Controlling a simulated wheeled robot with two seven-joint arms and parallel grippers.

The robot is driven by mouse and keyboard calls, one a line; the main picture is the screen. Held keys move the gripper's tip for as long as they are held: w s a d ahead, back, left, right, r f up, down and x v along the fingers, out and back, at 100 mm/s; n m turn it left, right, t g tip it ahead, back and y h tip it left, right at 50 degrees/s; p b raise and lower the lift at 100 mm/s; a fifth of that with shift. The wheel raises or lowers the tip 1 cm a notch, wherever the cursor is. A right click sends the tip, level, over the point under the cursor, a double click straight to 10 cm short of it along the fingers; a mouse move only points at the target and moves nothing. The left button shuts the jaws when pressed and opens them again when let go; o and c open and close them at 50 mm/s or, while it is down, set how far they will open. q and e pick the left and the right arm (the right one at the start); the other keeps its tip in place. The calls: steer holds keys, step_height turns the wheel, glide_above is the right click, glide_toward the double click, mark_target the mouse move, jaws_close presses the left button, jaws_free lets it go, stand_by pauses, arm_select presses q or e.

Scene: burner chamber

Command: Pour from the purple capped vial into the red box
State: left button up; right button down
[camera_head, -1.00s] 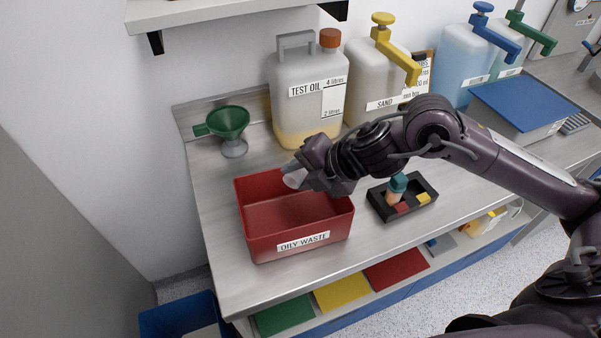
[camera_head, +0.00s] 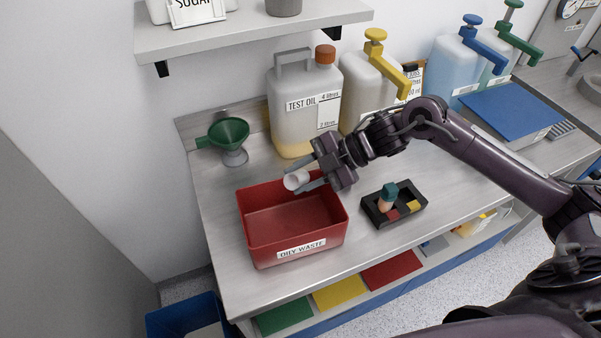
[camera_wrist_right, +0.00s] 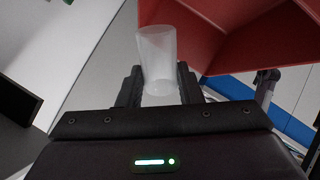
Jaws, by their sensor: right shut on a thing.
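My right gripper (camera_head: 314,179) is shut on a small translucent whitish vial (camera_head: 296,180). The vial is tilted nearly onto its side, its open end pointing left, over the back right part of the red box (camera_head: 295,252). The box is labelled OILY WASTE and its visible inside looks empty. In the right wrist view the vial (camera_wrist_right: 157,55) sits between the fingers (camera_wrist_right: 158,88), looks clear and empty, and has no cap on it. The red box (camera_wrist_right: 235,35) is beyond it. I see no purple cap anywhere. My left gripper is not in view.
A black holder (camera_head: 377,217) right of the box carries a teal-capped vial (camera_head: 387,196). A green funnel (camera_head: 228,131), the test oil jug (camera_head: 290,120) and yellow-pump sand container (camera_head: 365,88) stand behind. A shelf (camera_head: 240,35) overhangs the back.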

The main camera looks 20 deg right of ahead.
steer(key=shift+w+d+r+m+g+y, duration=0.15)
steer(key=shift+m+g+y, duration=0.15)
steer(key=shift+m+y, duration=0.35)
steer(key=shift+f+m+g+y+b, duration=0.3)
steer(key=shift+m+y+b, duration=0.05)
steer(key=shift+y, duration=0.3)
steer(key=shift+f+m+y+b, duration=0.1)
steer(key=shift+m+y+b, duration=0.3)
steer(key=shift+y, duration=0.2)
steer(key=shift+m+g+y, duration=0.3)
steer(key=shift+m+y, duration=0.1)
steer(key=shift+y, duration=0.2)
steer(key=shift+f+m+y+b, duration=0.4)
steer(key=shift+m+y+b, duration=0.3)
steer(key=shift+b, duration=0.15)
steer(key=shift+m+y, duration=0.5)
steer(key=shift+r, duration=0.1)
